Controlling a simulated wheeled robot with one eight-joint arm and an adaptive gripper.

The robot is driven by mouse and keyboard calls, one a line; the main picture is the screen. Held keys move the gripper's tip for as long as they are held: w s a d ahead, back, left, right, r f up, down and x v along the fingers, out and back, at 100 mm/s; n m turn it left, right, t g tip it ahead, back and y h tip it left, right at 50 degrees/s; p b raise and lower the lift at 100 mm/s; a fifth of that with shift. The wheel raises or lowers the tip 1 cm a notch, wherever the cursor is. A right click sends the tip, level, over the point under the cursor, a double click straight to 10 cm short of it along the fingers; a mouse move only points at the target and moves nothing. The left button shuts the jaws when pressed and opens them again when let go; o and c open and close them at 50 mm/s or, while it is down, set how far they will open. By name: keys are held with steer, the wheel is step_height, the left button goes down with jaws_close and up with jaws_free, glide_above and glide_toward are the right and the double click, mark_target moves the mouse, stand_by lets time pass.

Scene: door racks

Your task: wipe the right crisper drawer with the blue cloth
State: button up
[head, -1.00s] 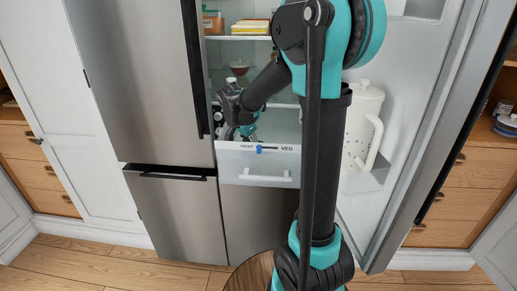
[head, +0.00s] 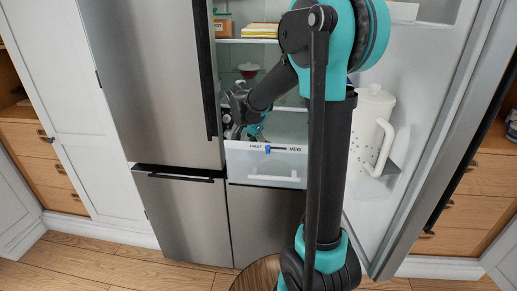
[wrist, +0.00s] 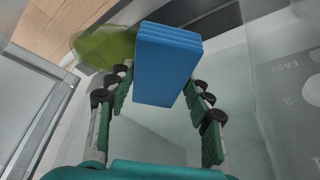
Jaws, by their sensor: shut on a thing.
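The crisper drawer (head: 265,175) is pulled out in the open right side of the fridge. Its pale front has a white handle and a FRUIT/VEG slider with a blue knob. My gripper (head: 246,130) is behind and above the left part of that front; whether it touches the drawer floor is hidden. In the wrist view my gripper (wrist: 160,100) is shut on the blue cloth (wrist: 165,65), a folded block between the fingers. The cloth cannot be made out in the head view.
A green rounded thing (wrist: 103,48) lies beyond the cloth. A white pitcher (head: 370,130) stands in the open right fridge door (head: 425,130). The shut left door (head: 150,85) is close to my gripper. A shelf above holds a yellow stack (head: 260,30) and a red bowl (head: 249,70).

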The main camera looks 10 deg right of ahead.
steer(key=shift+s+d+r, duration=0.1)
steer(key=shift+s+d, duration=0.6)
steer(key=shift+d, duration=1.4)
steer(key=shift+s+d, duration=0.7)
steer(key=shift+d, duration=1.4)
steer(key=shift+s+d+r, duration=0.1)
steer(key=shift+s+d, duration=0.6)
steer(key=shift+d, duration=1.4)
steer(key=shift+r, duration=2.95)
step_height(320, 180, up, 3)
steer(key=shift+w+a, duration=0.1)
steer(key=shift+a, duration=0.05)
